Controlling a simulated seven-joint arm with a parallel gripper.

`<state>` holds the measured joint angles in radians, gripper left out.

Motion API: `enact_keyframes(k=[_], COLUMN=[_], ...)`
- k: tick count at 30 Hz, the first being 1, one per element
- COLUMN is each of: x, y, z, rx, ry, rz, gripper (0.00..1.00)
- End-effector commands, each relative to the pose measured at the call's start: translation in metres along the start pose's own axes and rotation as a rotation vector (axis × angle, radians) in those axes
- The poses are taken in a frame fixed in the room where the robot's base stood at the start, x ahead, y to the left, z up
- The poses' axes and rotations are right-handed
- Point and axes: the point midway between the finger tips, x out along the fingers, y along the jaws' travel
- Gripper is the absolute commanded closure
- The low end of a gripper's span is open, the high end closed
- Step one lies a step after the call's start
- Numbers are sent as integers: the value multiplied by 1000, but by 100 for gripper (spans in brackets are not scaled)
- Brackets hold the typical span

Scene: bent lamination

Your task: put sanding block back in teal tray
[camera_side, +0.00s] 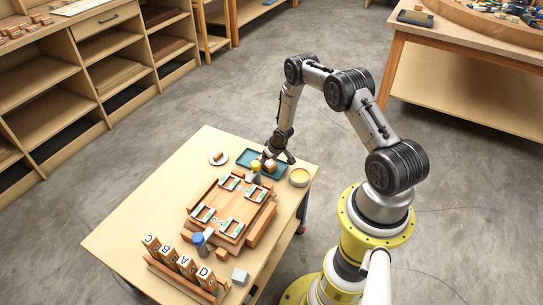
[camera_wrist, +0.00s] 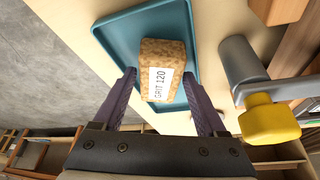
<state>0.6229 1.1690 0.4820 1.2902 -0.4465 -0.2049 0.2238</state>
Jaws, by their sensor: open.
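The sanding block (camera_wrist: 161,70) is a brown, cork-like block with a white label reading "GRIT 120". It lies in the teal tray (camera_wrist: 118,33), as the wrist view shows. The tray also shows in the side view (camera_side: 246,157) at the back of the table, with the block (camera_side: 269,165) near its right end. My gripper (camera_wrist: 162,76) is open, with one purple finger on each side of the block. I cannot tell whether either finger touches it. In the side view my gripper (camera_side: 277,160) is low over the tray's right end.
A grey clamp with a yellow knob (camera_wrist: 270,122) stands close right of my gripper in the wrist view. The table's left part is clear.

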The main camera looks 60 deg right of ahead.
Motion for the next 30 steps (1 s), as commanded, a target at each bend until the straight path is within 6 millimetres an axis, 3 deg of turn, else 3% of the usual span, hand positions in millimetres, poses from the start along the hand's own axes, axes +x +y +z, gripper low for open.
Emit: enact_keyframes(k=[18, 25, 28, 30], x=[-96, -115, -129, -150], y=[0, 0, -3, -9], z=[0, 0, -11, -26], rx=[0, 0, -11, -28], ry=[0, -1, 7, 14], rz=[0, 0, 7, 17], gripper=[26, 26, 26, 26])
